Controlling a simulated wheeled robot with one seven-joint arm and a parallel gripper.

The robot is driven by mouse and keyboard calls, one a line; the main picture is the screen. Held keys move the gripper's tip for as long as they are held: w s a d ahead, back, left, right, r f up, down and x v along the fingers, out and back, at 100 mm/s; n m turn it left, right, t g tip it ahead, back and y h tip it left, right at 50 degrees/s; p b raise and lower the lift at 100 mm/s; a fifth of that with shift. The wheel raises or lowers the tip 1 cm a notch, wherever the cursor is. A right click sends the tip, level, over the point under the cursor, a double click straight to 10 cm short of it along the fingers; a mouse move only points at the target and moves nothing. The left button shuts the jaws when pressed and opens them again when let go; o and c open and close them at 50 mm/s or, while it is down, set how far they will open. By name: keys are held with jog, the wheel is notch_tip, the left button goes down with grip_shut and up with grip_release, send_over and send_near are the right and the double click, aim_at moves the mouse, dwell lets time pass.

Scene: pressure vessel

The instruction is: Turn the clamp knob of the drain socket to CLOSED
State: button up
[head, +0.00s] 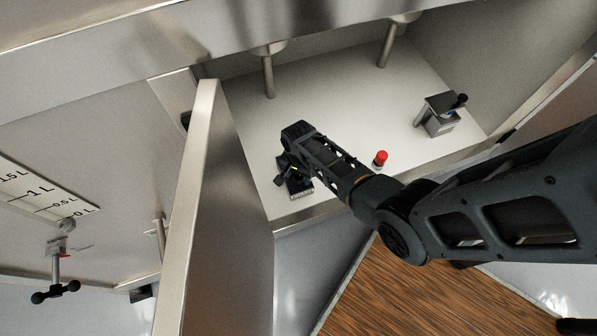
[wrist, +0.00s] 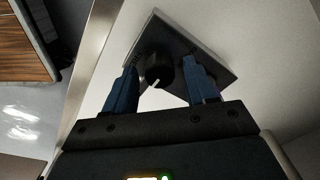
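In the wrist view a black round knob (wrist: 158,68) with a white pointer line sits on a dark square plate or block (wrist: 205,52). My gripper (wrist: 160,78) is open, with one blue finger on each side of the knob. Narrow gaps seem to show between fingers and knob; contact is not clear. In the head view my gripper (head: 287,172) is low over the white chamber floor, at a small dark fixture (head: 299,188) with a pale label strip on its front. My arm hides much of that fixture. I cannot read any CLOSED marking, nor tell whether this is the drain socket.
A red button (head: 380,158) stands right of my forearm. A grey block with a black knob (head: 440,115) is further right. Two metal posts (head: 268,78) come down at the back. An open door (head: 225,215) stands close left. A T-handled valve (head: 57,275) hangs at far left.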

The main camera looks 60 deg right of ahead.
jog(key=c, duration=0.9)
jog(key=shift+c, duration=0.2)
jog(key=n+p, duration=0.1)
jog(key=n, duration=0.3)
jog(key=shift+n, duration=0.4)
jog(key=n, duration=0.4)
jog(key=shift+n+p, duration=0.3)
jog(key=n, duration=0.4)
jog(key=shift+n+p, duration=0.3)
jog(key=shift+n, duration=1.9)
